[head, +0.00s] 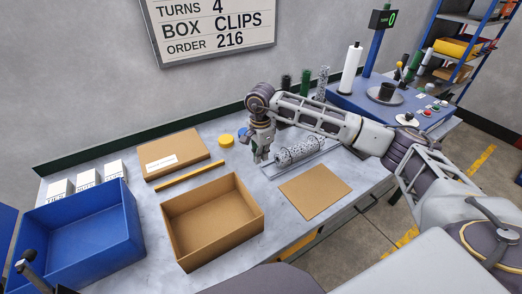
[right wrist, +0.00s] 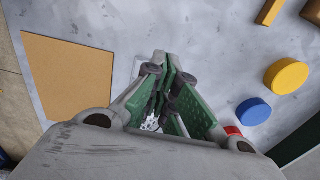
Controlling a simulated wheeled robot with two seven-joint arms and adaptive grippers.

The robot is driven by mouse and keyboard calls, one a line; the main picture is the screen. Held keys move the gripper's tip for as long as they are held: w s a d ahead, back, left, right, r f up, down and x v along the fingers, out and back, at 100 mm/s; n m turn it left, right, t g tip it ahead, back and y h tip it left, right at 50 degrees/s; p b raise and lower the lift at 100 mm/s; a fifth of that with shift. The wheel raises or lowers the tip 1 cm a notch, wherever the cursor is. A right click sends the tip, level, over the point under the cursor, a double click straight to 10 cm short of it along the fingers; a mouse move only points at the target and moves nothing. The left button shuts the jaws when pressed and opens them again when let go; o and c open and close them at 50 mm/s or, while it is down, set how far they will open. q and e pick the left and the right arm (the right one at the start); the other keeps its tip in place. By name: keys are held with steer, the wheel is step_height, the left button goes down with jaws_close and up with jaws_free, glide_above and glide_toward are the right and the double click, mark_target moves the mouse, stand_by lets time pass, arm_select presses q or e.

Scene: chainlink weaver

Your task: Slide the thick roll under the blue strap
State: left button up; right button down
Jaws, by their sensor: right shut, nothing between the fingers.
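The thick roll (head: 298,150) is a speckled grey cylinder lying on its side in a shallow pale tray or pair of rails on the table. My right gripper (head: 261,158) points down just left of the roll's left end, its fingers shut and empty. In the right wrist view the closed green-padded fingers (right wrist: 168,88) fill the middle, and a bit of speckled surface (right wrist: 151,122) shows below them. I cannot tell whether they touch the roll. I cannot make out a blue strap in either view.
An open cardboard box (head: 212,262), a blue bin (head: 125,262) and a flat brown sheet (head: 315,191) are nearby. A yellow disc (head: 226,140) and a blue disc (right wrist: 254,111) lie left of the gripper. Dark upright cylinders (head: 285,86) stand behind the roll.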

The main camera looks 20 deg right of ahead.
step_height(320, 180, down, 6)
steer(key=shift+r+p, duration=0.1)
steer(key=shift+p, duration=0.2)
steer(key=shift+w+d+p, duration=0.1)
steer(key=shift+d+p, duration=0.2)
steer(key=shift+d, duration=0.65)
steer(key=shift+w+d, duration=0.1)
steer(key=shift+d, duration=0.9)
arm_select(q)
steer(key=shift+s+d+r, duration=0.4)
steer(key=shift+d+r, duration=0.2)
steer(key=shift+r, duration=0.25)
steer(key=shift+w, duration=0.25)
arm_select(e)
steer(key=shift+d, duration=0.1)
